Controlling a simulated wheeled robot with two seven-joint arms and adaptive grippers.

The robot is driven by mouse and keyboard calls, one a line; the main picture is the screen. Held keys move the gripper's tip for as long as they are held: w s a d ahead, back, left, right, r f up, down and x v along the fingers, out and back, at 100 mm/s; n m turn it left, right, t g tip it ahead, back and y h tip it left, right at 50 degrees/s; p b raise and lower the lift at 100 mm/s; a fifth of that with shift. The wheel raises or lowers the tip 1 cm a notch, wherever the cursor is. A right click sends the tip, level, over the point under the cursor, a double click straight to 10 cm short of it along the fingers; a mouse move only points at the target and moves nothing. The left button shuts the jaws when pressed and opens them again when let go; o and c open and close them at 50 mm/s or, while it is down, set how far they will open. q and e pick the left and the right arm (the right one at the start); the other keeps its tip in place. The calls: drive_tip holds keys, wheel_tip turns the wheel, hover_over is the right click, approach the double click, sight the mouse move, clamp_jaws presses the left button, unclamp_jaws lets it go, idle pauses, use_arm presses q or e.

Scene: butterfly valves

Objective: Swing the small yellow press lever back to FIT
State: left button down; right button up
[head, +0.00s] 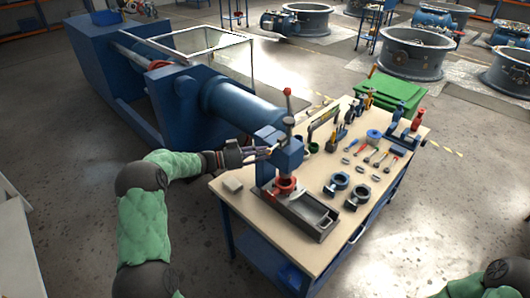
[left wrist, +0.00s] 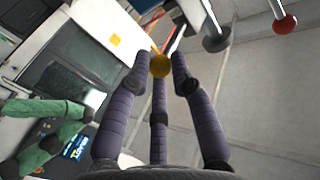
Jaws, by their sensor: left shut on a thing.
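The blue bench press (head: 284,158) stands at the near left corner of the workbench, with a red collar below its head. The small yellow press lever shows its round yellow knob (left wrist: 160,66) between my left fingers in the left wrist view. My left gripper (head: 268,149) reaches in from the left beside the press head and is shut on this knob. In the head view the fingers mostly hide the lever. No FIT mark is readable. My right gripper is out of view.
A long red-knobbed lever (head: 287,93) rises above the press; its red ball (left wrist: 284,24) is near my fingers. A metal tray (head: 313,213) lies in front of the press. A green bin (head: 400,92) stands behind.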

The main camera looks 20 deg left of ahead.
use_arm(q)
drive_tip(key=shift+w+a+m+g+h, duration=0.1)
drive_tip(key=shift+a+m+g+h, duration=0.15)
drive_tip(key=shift+m+g+h, duration=0.2)
idle(0.3)
drive_tip(key=c, duration=1.1)
unclamp_jaws()
drive_tip(key=shift+w, duration=0.1)
drive_tip(key=v, duration=1.2)
drive_tip(key=shift+a+r, duration=0.1)
